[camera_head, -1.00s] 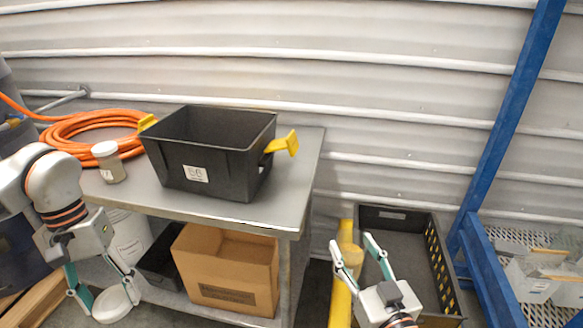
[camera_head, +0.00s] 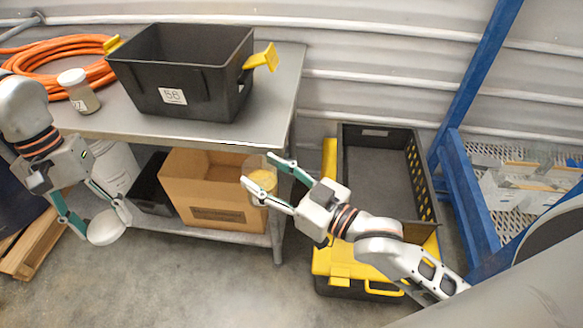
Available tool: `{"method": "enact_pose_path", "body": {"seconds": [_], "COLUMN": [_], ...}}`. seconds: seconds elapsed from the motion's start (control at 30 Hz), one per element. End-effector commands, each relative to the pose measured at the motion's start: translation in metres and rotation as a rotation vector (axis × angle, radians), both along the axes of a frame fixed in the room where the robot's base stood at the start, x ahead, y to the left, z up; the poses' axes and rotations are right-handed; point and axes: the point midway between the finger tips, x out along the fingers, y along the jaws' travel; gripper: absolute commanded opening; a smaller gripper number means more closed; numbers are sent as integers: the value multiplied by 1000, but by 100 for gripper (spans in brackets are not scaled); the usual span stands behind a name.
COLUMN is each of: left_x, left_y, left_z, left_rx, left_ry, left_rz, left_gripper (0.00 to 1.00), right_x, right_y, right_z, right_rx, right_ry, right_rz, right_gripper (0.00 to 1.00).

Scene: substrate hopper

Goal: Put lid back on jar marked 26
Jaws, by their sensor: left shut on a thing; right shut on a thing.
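My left gripper (camera_head: 96,221) is shut on a round white lid (camera_head: 107,229), held low in front of the workbench on the left. My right gripper (camera_head: 258,171) is shut on a clear jar (camera_head: 262,184) with yellowish contents. The jar is held in front of the cardboard box, to the right of the lid and apart from it. Its top shows no white lid, and I cannot read a number on it. Another jar (camera_head: 80,92), with a white lid on, stands on the workbench; its label is too small to read.
A black crate (camera_head: 418,175) sits on a yellow-lidded box (camera_head: 335,264). The front floor is clear.

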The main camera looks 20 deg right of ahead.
Motion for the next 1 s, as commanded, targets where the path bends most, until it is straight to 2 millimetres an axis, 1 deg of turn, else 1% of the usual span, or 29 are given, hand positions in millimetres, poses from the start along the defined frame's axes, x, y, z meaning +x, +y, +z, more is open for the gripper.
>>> {"method": "enact_pose_path", "body": {"seconds": [0.03,0.1,0.23,0.7,0.77,0.87,0.97,1.0], "left_x": [0,0,0,1,3,10,20,24], "left_y": [0,0,0,-2,-7,-24,-50,-62], "left_z": [0,0,0,1,3,10,21,27], "left_rx": [0,0,0,1,3,11,24,30], "left_ry": [0,0,0,-2,-3,-9,-16,-18], "left_rz": [0,0,0,5,20,75,169,213], "left_gripper": [42,42,42,42,42,42,42,42], "right_x": [1,1,1,1,1,1,1,1], "right_y": [6,13,21,23,23,23,23,23], "right_z": [3,3,3,2,2,2,3,3], "right_rx": [1,2,3,1,3,3,3,3], "right_ry": [-5,-5,-3,0,0,-1,-1,-1], "right_rz": [24,50,79,88,88,88,88,88], "right_gripper": [0,0,0,0,0,0,0,0]}}
